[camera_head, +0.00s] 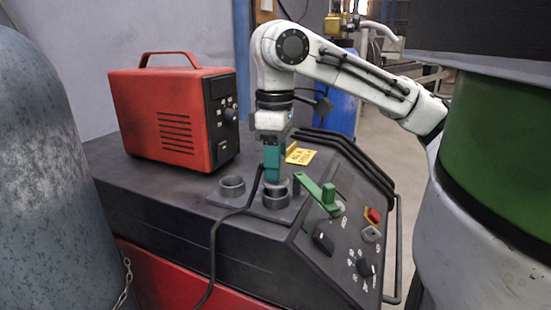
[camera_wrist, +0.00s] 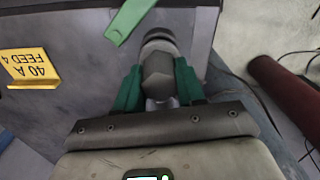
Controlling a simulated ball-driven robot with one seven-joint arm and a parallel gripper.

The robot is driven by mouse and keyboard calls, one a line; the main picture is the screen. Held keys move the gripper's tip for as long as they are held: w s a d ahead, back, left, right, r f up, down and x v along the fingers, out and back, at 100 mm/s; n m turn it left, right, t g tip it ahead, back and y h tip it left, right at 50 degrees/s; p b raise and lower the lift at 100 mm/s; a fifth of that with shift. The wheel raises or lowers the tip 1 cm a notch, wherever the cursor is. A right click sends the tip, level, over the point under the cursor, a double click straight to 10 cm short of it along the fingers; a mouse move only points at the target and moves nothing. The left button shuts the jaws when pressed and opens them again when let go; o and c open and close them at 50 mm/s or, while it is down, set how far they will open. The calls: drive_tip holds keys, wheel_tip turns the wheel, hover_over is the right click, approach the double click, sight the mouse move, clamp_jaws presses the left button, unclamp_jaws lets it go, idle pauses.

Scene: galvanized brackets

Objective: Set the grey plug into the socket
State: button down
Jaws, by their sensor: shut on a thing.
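My gripper (camera_head: 272,177), with teal fingers, points down over the top of the dark machine. In the wrist view my gripper (camera_wrist: 159,88) is shut on the grey plug (camera_wrist: 158,71), a faceted body between the two fingers. In the head view the fingers mostly hide the plug. A round grey socket (camera_head: 277,201) lies right below the fingertips. In the wrist view the plug's far end meets or overlaps a dark ring (camera_wrist: 160,37). I cannot tell how far the plug is inside it. A black cable hangs from near the gripper to the lower left.
A second round socket (camera_head: 232,188) stands just left. A green lever (camera_head: 316,189) sits close on the right. A yellow sign (camera_head: 301,156) stands behind. A red box (camera_head: 175,115) stands at the back left. A large grey cylinder (camera_head: 45,180) fills the left edge.

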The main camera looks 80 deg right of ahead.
drive_tip(key=shift+f, duration=0.6)
drive_tip(key=c, duration=0.6)
unclamp_jaws()
wheel_tip(320, 180, up, 11)
drive_tip(key=shift+f+p, duration=0.1)
drive_tip(key=shift+p, duration=0.25)
